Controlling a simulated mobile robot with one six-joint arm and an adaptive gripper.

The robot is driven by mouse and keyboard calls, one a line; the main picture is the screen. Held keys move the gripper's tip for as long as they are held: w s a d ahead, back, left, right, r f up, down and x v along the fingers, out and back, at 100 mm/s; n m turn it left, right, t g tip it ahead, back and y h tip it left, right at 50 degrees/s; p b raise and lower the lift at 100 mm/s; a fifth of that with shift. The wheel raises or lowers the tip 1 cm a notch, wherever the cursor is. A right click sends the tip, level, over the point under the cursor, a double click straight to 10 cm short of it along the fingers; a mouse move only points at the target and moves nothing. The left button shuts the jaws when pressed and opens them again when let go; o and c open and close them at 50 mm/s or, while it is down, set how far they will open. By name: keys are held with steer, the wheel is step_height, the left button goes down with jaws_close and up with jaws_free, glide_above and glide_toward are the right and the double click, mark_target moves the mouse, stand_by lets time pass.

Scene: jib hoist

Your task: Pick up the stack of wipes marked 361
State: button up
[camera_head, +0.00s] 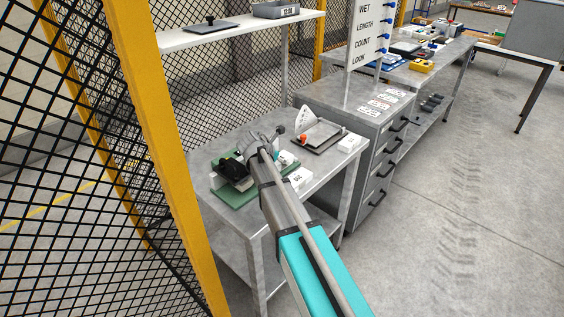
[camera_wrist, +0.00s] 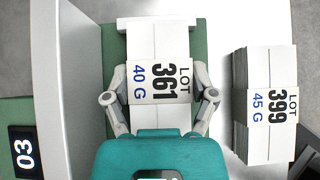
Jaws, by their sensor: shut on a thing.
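The stack of wipes marked 361 (camera_wrist: 157,82) is white, with a band reading LOT 361, 40 G. In the wrist view it lies over a green surface (camera_wrist: 113,50), in the middle of the picture. My gripper (camera_wrist: 158,92) has one finger on each side of the stack and is shut on it. In the head view my gripper (camera_head: 264,145) is over the small metal table (camera_head: 328,165), and it mostly hides the stack there. I cannot tell whether the stack is lifted clear of the surface.
A second stack marked 399 (camera_wrist: 265,103), 45 G, lies close on the right in the wrist view. A yellow post (camera_head: 165,130) with black mesh fencing stands left of the table.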

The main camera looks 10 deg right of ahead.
steer(key=shift+c, duration=1.1)
step_height(320, 180, up, 3)
steer(key=p, duration=0.2)
steer(key=shift+f+p, duration=0.15)
steer(key=shift+p, duration=0.25)
steer(key=s+r+p, duration=1)
steer(key=s, duration=0.4)
steer(key=shift+a, duration=0.4)
steer(key=shift+r, duration=0.1)
